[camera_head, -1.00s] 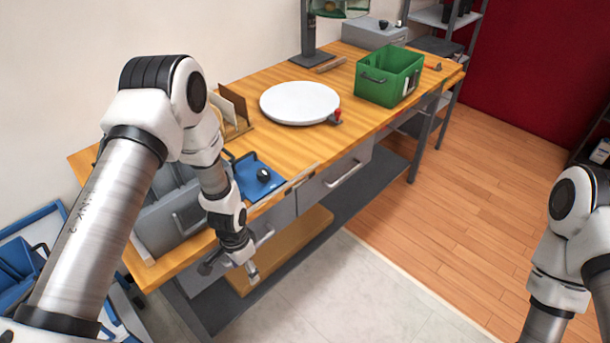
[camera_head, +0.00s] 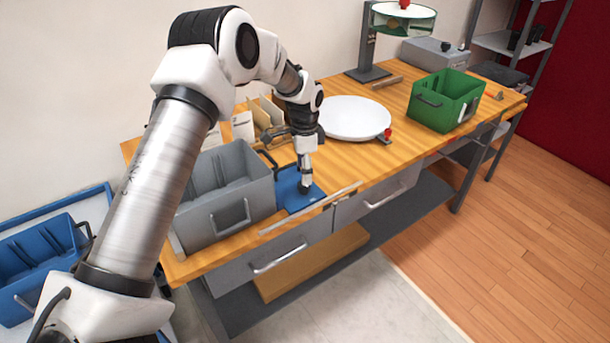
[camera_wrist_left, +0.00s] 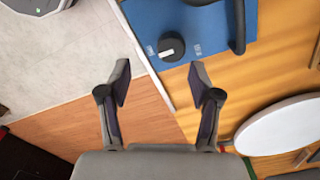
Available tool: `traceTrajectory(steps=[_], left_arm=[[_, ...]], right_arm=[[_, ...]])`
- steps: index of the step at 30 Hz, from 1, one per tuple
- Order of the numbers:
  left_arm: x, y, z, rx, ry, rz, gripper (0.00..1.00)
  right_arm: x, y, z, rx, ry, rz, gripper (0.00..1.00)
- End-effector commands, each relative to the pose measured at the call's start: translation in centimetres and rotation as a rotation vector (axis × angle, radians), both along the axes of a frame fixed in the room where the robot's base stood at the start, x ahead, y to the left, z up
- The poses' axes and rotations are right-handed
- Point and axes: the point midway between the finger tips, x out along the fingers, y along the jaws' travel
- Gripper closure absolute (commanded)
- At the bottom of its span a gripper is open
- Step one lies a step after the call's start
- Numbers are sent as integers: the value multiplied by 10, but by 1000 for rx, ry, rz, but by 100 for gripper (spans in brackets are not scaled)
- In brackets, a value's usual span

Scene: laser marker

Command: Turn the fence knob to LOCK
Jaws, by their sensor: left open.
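The black fence knob (camera_wrist_left: 171,46) sits on a blue plate (camera_wrist_left: 180,15) on the bench. In the left wrist view it has a light pointer mark toward its lower left, with small white markings to either side, too small to read. My left gripper (camera_wrist_left: 160,70) is open, its fingers apart, with the knob beyond the tips and between their lines, nearer the right finger. In the head view the left gripper (camera_head: 305,172) is right over the knob (camera_head: 304,188) and partly covers it; contact cannot be told. My right gripper is out of view.
A black handle (camera_wrist_left: 238,25) rises from the plate beside the knob. A grey bin (camera_head: 225,190) stands left of the plate, and a white round disc (camera_head: 354,118) lies behind it to the right. A green crate (camera_head: 445,100) is further right. A metal strip (camera_head: 310,208) runs along the front edge.

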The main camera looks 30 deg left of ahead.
Motion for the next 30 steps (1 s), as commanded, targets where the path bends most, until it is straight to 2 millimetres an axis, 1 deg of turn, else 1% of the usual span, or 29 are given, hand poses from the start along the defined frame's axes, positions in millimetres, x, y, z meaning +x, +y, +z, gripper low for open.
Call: traceTrajectory(steps=[1,2,3,5,8,13,16,20,26,27,29,30], left_arm=[[5,5,10,2,-10,-5,36],[7,7,15,4,-12,-9,36],[8,8,17,5,-12,-12,36],[8,9,15,5,-10,-14,36],[7,9,1,4,-8,-13,36],[7,8,-33,4,-7,-12,36],[7,8,-49,5,-9,-13,36],[7,8,-59,4,-11,-13,36],[8,8,-60,4,-12,-12,36],[8,8,-60,4,-12,-12,51],[8,8,-60,4,-12,-12,72],[8,8,-60,4,-11,-12,86]], right_arm=[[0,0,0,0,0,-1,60],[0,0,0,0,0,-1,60],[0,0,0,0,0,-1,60],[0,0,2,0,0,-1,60],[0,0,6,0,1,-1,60],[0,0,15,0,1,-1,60],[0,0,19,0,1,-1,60],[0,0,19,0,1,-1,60],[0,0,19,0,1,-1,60],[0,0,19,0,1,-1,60],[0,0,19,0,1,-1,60],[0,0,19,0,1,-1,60]])
